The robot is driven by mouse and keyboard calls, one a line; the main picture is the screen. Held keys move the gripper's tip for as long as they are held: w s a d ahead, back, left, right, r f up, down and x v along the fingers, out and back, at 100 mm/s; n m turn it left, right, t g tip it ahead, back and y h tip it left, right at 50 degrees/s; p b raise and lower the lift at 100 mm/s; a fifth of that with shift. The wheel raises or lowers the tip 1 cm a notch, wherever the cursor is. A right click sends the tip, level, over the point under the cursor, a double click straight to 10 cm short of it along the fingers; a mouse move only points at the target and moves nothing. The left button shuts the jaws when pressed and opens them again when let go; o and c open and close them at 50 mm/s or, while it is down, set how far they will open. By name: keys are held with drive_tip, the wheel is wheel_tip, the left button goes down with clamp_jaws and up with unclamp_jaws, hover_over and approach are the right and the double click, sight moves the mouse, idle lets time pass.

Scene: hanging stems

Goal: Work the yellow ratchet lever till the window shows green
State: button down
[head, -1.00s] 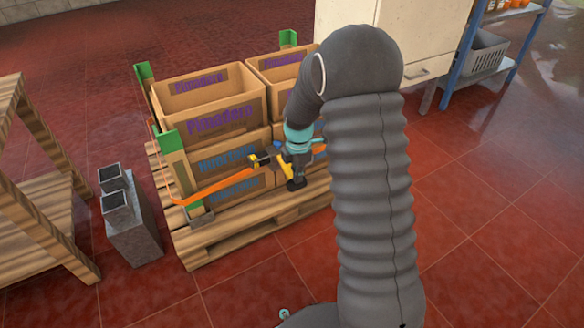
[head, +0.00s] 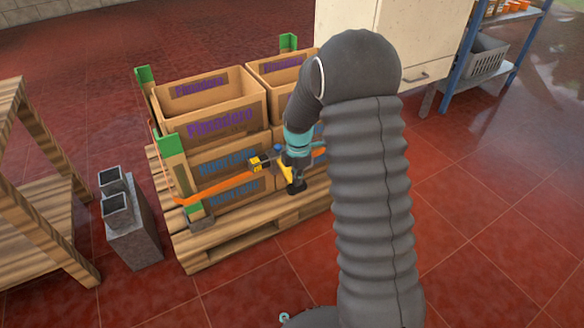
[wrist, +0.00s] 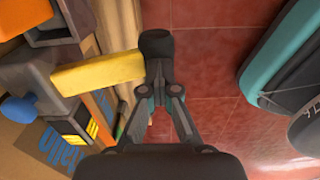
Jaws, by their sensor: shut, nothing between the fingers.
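The yellow ratchet lever (wrist: 98,73) reaches across the wrist view from the grey ratchet body (wrist: 38,78). Its free end is at my gripper (wrist: 157,45), whose fingers are shut with nothing between them. The lever end looks close to or against the fingertips; I cannot tell if they touch. A blue knob (wrist: 20,108) sits on the ratchet. A dark block with a yellow-and-black patch (wrist: 88,124) lies below it; no green shows there. In the head view the lever (head: 286,172) is beside my gripper (head: 297,187), in front of the crates.
An orange strap (head: 215,190) runs around stacked cardboard boxes (head: 222,125) with green corner pieces (head: 168,144) on a wooden pallet (head: 215,250). Grey blocks (head: 132,230) and a wooden rack (head: 40,190) stand left. The red floor (head: 480,240) at right is clear.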

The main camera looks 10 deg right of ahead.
drive_tip(key=shift+s+d+r+p, duration=0.1)
drive_tip(key=shift+s+r+p, duration=0.1)
drive_tip(key=shift+r, duration=0.25)
drive_tip(key=shift+s+d+r+p, duration=0.1)
drive_tip(key=shift+s+r+p, duration=0.1)
drive_tip(key=shift+r, duration=0.25)
drive_tip(key=shift+r+p, duration=0.5)
drive_tip(key=shift+r, duration=0.2)
drive_tip(key=shift+f, duration=0.1)
drive_tip(key=shift+w+a+f+b, duration=0.15)
drive_tip(key=shift+f+b, duration=0.3)
drive_tip(key=shift+f, duration=0.3)
drive_tip(key=shift+w+f+b, duration=0.15)
drive_tip(key=shift+f+b, duration=0.3)
drive_tip(key=shift+f, duration=0.3)
